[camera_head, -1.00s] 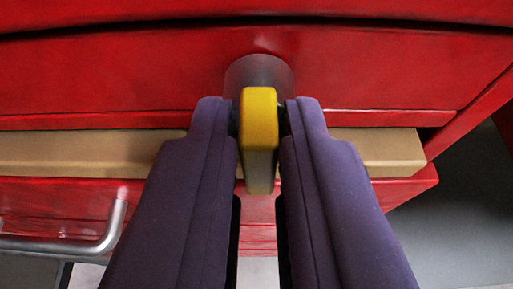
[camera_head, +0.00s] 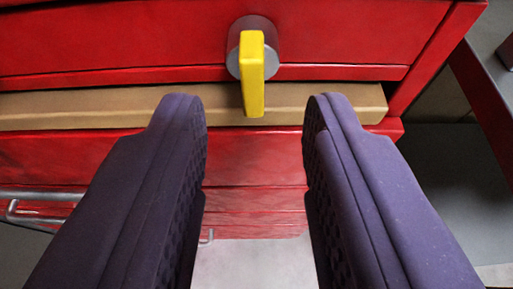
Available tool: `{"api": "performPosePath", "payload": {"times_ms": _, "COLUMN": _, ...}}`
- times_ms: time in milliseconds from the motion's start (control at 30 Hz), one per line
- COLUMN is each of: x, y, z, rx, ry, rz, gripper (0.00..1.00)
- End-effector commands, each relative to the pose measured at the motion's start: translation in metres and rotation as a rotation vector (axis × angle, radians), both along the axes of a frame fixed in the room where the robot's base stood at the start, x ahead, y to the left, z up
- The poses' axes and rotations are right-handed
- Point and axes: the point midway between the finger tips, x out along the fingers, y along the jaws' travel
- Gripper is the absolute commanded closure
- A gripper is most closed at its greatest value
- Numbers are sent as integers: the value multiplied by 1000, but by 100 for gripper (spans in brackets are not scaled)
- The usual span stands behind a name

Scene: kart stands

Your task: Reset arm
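My gripper (camera_head: 255,100) has two purple padded fingers, spread wide apart with nothing between them. Just beyond the fingertips is a yellow knob handle (camera_head: 252,75) on a round grey base (camera_head: 262,42). The base is fixed to the front of a red cabinet (camera_head: 130,40). The yellow handle points downward and is apart from both fingers.
A tan board or drawer edge (camera_head: 90,106) runs across the cabinet below the knob. Red drawer fronts (camera_head: 70,160) lie beneath it, with a metal bar handle (camera_head: 40,194) at the left. Pale floor (camera_head: 250,262) shows between the fingers, and grey floor (camera_head: 440,170) lies at the right.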

Motion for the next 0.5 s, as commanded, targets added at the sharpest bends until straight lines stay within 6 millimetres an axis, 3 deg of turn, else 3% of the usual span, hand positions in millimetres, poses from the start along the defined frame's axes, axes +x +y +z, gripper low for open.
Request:
{"api": "performPosePath", "payload": {"times_ms": 200, "x": -27, "y": -1, "z": 12, "rx": 0, "ry": 2, "rz": -1, "gripper": 64}}
{"api": "performPosePath", "payload": {"times_ms": 500, "x": -31, "y": -1, "z": 12, "rx": 0, "ry": 1, "rz": -1, "gripper": 64}}
